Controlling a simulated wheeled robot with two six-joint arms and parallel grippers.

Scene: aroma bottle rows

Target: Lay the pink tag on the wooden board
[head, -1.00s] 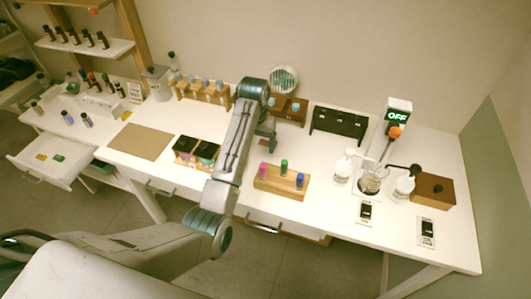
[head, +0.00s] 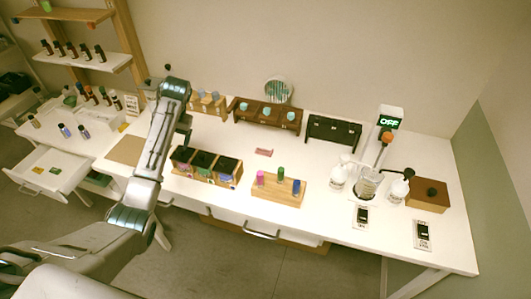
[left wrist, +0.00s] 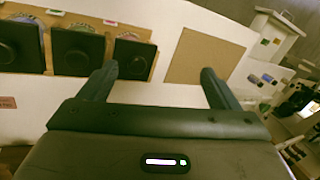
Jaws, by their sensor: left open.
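The pink tag (head: 264,152) lies flat on the white table, behind the small rack of coloured bottles. A pinkish piece of it also shows at the left edge of the left wrist view (left wrist: 8,102). My left gripper (head: 184,135) is above the table between the board and the black boxes. Its two fingers (left wrist: 160,82) are apart with nothing between them. My right gripper is not in view.
A tray of three black boxes (head: 207,166) stands right of the board. A wooden rack with pink, green and blue bottles (head: 278,187) is at the front. An open drawer (head: 48,172) is at the left.

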